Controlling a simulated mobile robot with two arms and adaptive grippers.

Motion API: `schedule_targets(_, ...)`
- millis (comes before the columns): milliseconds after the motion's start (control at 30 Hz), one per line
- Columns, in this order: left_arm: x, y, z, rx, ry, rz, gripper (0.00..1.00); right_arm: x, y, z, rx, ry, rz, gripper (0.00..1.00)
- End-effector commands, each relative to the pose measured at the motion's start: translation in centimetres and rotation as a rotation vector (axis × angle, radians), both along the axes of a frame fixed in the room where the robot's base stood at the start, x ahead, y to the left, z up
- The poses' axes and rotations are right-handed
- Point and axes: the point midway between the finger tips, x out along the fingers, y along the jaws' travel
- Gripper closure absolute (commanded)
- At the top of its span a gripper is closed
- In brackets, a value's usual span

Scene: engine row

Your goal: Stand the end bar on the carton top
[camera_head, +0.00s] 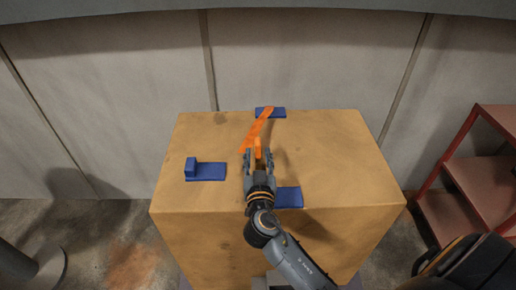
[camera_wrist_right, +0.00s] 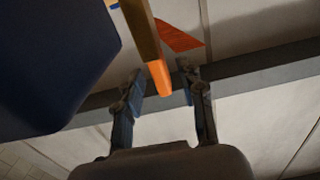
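An orange bar (camera_head: 258,126), which I take to be the end bar, shows over the middle of the carton top (camera_head: 320,150), slanting toward the back. Whether it touches the top is unclear. My right gripper (camera_head: 259,158) comes in from the front, its two fingers on either side of the orange bar's near end. In the right wrist view the bar's orange end (camera_wrist_right: 160,78) lies between the fingertips of the right gripper (camera_wrist_right: 160,84), with gaps showing on both sides. The gripper looks open. My left gripper is not in view.
Blue pieces lie on the carton top: one with a raised block (camera_head: 206,171) at the left, one (camera_head: 271,113) at the back edge, and one (camera_head: 289,197) at the front, beside my right gripper. The right part of the top is clear. A red shelf (camera_head: 470,180) stands right.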

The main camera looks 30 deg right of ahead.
Motion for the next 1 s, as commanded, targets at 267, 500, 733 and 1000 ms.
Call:
schedule_targets(267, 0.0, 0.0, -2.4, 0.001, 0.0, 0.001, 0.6, -5.6, 2.6, -0.1, 0.002, -0.007, -0.003, 0.61)
schedule_targets(500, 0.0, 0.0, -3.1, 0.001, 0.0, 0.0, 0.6, -7.8, 3.7, 0.4, -0.001, -0.009, -0.002, 0.61)
schedule_targets(733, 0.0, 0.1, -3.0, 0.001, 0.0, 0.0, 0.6, -8.0, 3.8, 0.5, -0.002, -0.011, -0.003, 0.61)
schedule_targets(1000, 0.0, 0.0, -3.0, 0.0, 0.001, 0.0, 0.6, -8.0, 3.8, 0.6, -0.002, -0.011, -0.003, 0.61)
